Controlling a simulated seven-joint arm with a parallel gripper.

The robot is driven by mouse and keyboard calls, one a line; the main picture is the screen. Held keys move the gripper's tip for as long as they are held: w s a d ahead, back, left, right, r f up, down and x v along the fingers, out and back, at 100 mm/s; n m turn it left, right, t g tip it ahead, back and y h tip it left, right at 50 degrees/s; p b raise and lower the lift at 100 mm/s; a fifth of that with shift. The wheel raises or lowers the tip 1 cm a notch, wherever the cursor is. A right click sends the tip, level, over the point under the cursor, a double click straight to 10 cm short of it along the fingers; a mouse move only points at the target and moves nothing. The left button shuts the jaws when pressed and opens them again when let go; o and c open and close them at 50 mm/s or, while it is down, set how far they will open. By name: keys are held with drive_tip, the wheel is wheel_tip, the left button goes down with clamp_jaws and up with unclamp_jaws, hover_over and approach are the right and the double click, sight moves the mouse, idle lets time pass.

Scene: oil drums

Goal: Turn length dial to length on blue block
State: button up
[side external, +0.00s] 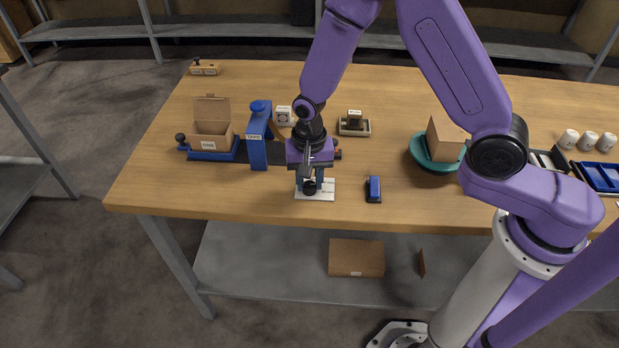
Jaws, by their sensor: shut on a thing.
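A white plate (327,188) lies flat near the table's front edge, with a round black knob (310,187) at its left part that looks like the length dial. My gripper (311,182) points down over this plate with its fingers at the knob, shut on it. The fingers and wrist hide part of the knob and plate, and any dial marks are too small to read. A small blue block (374,187) on a dark base stands to the right of the plate, apart from it. No length can be read on it.
A blue tape holder (258,138) and an open carton (211,120) stand left of my gripper. A stamp on a tray (354,124) is behind. The table front left is clear.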

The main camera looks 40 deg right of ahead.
sight(308, 185)
drive_tip(key=n, duration=0.4)
drive_tip(key=shift+a+n, duration=0.1)
drive_tip(key=shift+n, duration=0.2)
drive_tip(key=n, duration=0.3)
drive_tip(key=shift+n, duration=0.3)
drive_tip(key=n, duration=0.4)
drive_tip(key=shift+a, duration=0.1)
drive_tip(key=shift+n, duration=1.8)
drive_tip(key=o, duration=1.1)
drive_tip(key=shift+c, duration=0.2)
wheel_tip(308, 185, up, 18)
drive_tip(key=shift+f, duration=0.25)
drive_tip(key=shift+s, duration=0.1)
